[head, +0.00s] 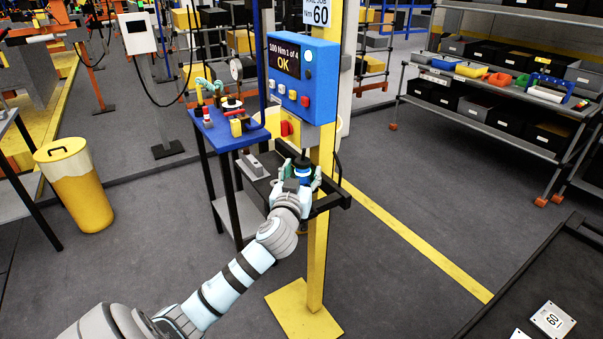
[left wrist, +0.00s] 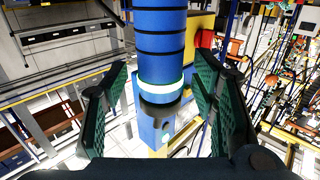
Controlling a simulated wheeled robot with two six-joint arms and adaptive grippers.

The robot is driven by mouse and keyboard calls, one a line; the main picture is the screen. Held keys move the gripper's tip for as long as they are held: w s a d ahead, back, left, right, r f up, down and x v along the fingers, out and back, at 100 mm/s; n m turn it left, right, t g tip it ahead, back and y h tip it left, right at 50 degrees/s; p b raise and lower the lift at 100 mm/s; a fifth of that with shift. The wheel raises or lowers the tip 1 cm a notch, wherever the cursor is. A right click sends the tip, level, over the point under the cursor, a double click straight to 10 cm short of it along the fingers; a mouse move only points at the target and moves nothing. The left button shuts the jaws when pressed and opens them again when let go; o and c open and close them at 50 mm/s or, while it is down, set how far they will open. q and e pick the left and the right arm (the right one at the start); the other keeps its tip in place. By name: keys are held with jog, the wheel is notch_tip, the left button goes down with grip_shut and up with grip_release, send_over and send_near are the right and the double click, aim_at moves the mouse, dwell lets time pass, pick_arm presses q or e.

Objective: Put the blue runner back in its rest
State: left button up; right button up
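The blue runner (head: 304,173) is a short upright blue cylinder with a dark top, in front of the yellow post in the head view. In the left wrist view the runner (left wrist: 161,60) shows dark rings and a bright white band. My left gripper (head: 303,185) is at the runner, one finger on each side. In the left wrist view the left gripper's fingers (left wrist: 161,105) stand apart, with narrow gaps to the runner. A black bracket (head: 335,197) on the post is behind and beside the gripper. The gripper hides whether the runner's base sits in a rest. My right gripper is out of view.
A blue-topped stand (head: 225,128) with tools is to the left. A yellow bin (head: 75,185) stands far left.

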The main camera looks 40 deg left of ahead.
pick_arm(q)
jog(key=shift+s+f, duration=0.1)
jog(key=shift+f, duration=0.05)
jog(key=v, duration=1.1)
jog(key=shift+s+d, duration=0.2)
jog(key=shift+s, duration=0.15)
